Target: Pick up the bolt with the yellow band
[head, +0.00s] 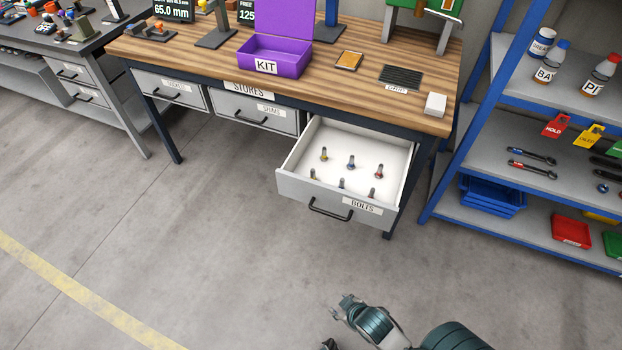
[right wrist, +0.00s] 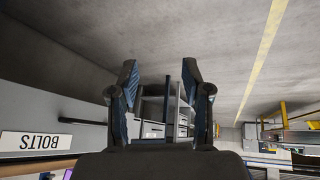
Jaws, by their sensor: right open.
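Several small bolts stand in the open white-lined BOLTS drawer (head: 293,168) in the head view. The bolt with the yellow band (head: 323,154) is at the back left of the group. A bolt with a blue band (head: 350,162) and one with a red band (head: 378,171) stand to its right. Bolts in the front row are partly hidden by the drawer front. My right gripper (right wrist: 160,70) is open and empty in the right wrist view. In the head view my right arm is below the drawer, over the floor, apart from the bolts. My left gripper is not in view.
The wooden bench (head: 345,85) overhangs the drawer's back and carries a purple KIT box (head: 274,58) and a white block (head: 435,104). A blue-framed shelf (head: 480,130) stands to the right. Floor in front of the drawer is clear.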

